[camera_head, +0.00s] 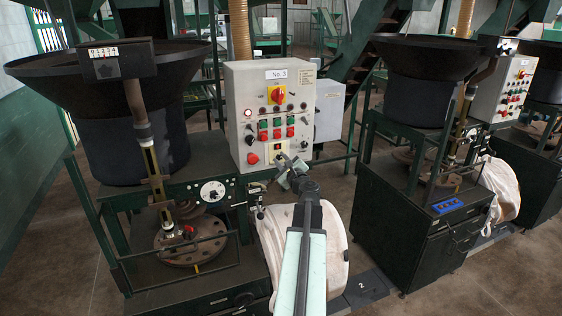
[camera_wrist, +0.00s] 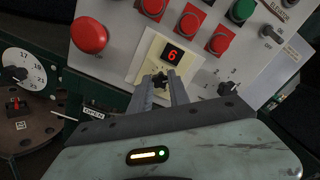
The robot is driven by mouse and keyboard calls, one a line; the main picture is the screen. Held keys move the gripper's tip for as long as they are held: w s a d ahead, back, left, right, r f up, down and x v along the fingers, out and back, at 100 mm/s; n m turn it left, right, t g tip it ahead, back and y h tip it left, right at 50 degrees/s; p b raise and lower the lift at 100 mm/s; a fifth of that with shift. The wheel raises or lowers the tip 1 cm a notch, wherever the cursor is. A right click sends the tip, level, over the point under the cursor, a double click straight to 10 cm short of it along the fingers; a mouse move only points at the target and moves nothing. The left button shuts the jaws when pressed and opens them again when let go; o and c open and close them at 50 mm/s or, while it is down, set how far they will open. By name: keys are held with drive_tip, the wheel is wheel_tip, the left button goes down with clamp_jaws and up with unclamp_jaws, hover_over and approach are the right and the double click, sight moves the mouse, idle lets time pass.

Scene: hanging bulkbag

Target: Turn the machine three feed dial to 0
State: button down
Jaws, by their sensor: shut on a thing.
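The machine three control panel (camera_head: 243,100), labelled No.3, is a light grey box. On its lower part a cream plate (camera_wrist: 147,70) carries a small red display (camera_wrist: 172,55) that reads 6. Below the display is the black feed dial (camera_wrist: 160,79), between my fingertips. My gripper (camera_wrist: 157,84) is shut on this dial, one finger on each side. The fingers hide part of the dial and its markings. In the head view my gripper (camera_head: 286,166) reaches the panel's lower edge and covers the dial.
A large red button (camera_wrist: 89,35) sits left of the plate, with green and red buttons (camera_wrist: 190,22) above. A black knob (camera_wrist: 227,88) lies to the right. A white round dial (camera_head: 213,191) is left of the panel. A white bag (camera_head: 337,250) hangs below my arm.

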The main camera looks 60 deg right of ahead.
drive_tip(key=n, duration=0.4)
drive_tip(key=shift+n, duration=0.3)
drive_tip(key=n, duration=0.4)
drive_tip(key=shift+f+n, duration=0.1)
drive_tip(key=shift+n, duration=0.2)
drive_tip(key=n, duration=1.3)
drive_tip(key=shift+f+n, duration=0.1)
drive_tip(key=shift+n, duration=0.2)
drive_tip(key=n, duration=0.9)
drive_tip(key=shift+d, duration=0.1)
drive_tip(key=shift+n, duration=2.5)
